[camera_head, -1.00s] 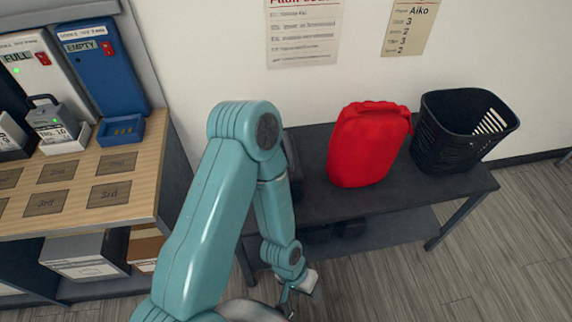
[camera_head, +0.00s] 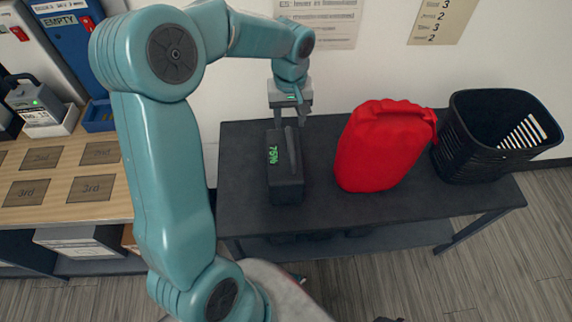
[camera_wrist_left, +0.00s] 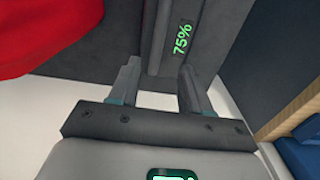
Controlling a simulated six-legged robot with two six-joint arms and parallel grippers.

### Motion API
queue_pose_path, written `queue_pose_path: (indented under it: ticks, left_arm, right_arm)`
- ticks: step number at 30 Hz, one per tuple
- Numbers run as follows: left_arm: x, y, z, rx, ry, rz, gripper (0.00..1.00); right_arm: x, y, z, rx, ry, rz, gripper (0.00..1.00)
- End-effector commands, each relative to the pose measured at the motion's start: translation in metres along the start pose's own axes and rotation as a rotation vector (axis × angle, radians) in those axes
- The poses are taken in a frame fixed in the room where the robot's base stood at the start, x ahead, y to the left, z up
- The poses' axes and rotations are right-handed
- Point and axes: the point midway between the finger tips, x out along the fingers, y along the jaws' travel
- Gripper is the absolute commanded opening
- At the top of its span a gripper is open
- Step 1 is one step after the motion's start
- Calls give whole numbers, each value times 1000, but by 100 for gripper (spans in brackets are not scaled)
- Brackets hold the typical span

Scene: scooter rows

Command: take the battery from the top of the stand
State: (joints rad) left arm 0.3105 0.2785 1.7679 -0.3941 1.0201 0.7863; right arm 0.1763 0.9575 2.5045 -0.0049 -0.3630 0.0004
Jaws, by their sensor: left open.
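The battery (camera_head: 286,183) is a dark box with a handle on top and a green "75%" display. It stands on the dark top of the stand (camera_head: 330,215), at the left part. My left gripper (camera_head: 289,122) is open above the far end of the battery, with its fingers pointing down. In the left wrist view the battery (camera_wrist_left: 168,50) shows beyond and between the two open fingers (camera_wrist_left: 158,82). I cannot tell whether the fingers touch its handle. My right gripper is not in view.
A wooden counter (camera_head: 60,212) with marked "3rd" squares and a charger holding another battery (camera_head: 36,100) is at the left. Wall posters hang behind.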

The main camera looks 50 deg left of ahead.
Motion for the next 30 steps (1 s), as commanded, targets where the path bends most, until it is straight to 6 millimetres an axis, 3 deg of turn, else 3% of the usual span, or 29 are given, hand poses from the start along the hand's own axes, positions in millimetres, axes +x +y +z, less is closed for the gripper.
queue_pose_path:
  ticks: [4, 13, 19, 29, 30]
  left_arm:
    - [34, -1, 4, 2, -4, -2, 48]
    - [63, 3, 5, 4, -3, -1, 48]
    - [96, 8, 3, 5, -4, -2, 48]
    - [107, 9, 0, 5, -1, 0, 48]
    - [107, 9, 0, 5, -1, 0, 41]
  right_arm:
    - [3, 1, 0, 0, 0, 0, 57]
    - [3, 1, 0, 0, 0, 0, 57]
    - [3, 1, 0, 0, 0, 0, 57]
    - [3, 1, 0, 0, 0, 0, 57]
    - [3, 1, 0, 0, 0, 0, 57]
